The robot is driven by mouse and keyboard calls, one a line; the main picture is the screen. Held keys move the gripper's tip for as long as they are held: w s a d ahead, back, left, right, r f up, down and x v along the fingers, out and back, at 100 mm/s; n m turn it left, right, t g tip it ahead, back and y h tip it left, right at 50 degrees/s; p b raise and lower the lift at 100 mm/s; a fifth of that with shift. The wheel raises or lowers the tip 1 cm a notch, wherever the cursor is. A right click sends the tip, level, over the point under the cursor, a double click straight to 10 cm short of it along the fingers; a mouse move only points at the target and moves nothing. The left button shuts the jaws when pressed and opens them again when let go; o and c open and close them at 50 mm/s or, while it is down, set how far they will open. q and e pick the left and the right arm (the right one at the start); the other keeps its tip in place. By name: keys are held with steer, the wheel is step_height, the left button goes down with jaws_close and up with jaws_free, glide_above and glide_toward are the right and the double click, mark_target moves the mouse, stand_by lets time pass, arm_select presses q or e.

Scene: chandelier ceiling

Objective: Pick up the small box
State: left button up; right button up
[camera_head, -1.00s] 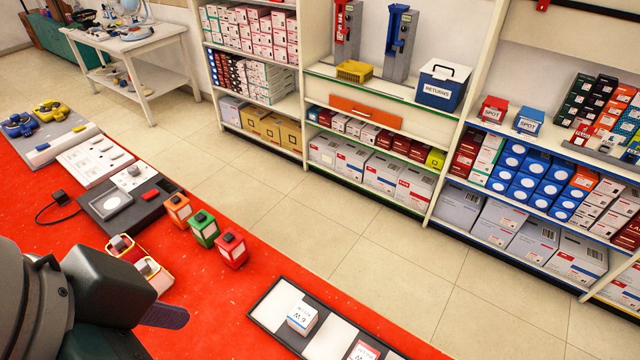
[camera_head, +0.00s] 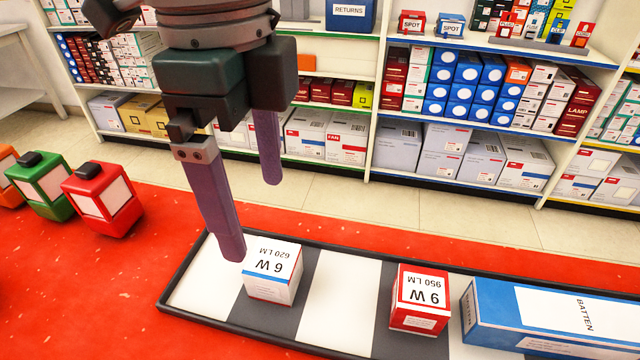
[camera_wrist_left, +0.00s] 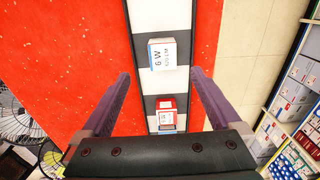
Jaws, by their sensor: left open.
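A small white and blue box marked "6 W" (camera_head: 272,271) stands on the striped tray (camera_head: 340,330). A small red and white box marked "9 W" (camera_head: 420,300) stands to its right. In the left wrist view the 6 W box (camera_wrist_left: 162,54) is just beyond the fingertips and the red box (camera_wrist_left: 166,118) is closer to the palm. My left gripper (camera_head: 252,215) is open and empty, pointing down. Its near fingertip overlaps the left edge of the 6 W box in the head view; I cannot tell whether they touch. My right gripper is in neither view.
A long blue "BATTEN" box (camera_head: 545,312) lies at the tray's right. Red (camera_head: 103,197) and green (camera_head: 42,184) lantern-like items stand on the red surface (camera_head: 130,290) at left. Stocked shelves (camera_head: 420,122) line the far side, beyond a tiled floor.

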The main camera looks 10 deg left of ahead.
mark_target(267, 257)
arm_select(q)
steer(key=shift+w+a+f, duration=0.2)
steer(key=shift+f, duration=0.3)
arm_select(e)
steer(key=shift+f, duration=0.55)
arm_select(q)
step_height(267, 257, down, 4)
steer(key=shift+d+b, duration=0.1)
steer(key=shift+b, duration=0.4)
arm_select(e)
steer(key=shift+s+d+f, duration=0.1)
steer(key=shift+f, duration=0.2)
arm_select(q)
step_height(267, 257, down, 6)
steer(key=shift+r+b, duration=0.25)
steer(key=shift+b, duration=0.3)
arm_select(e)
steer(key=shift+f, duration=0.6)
arm_select(q)
steer(key=shift+r, duration=0.1)
steer(key=c, duration=1.4)
steer(key=shift+c, duration=0.2)
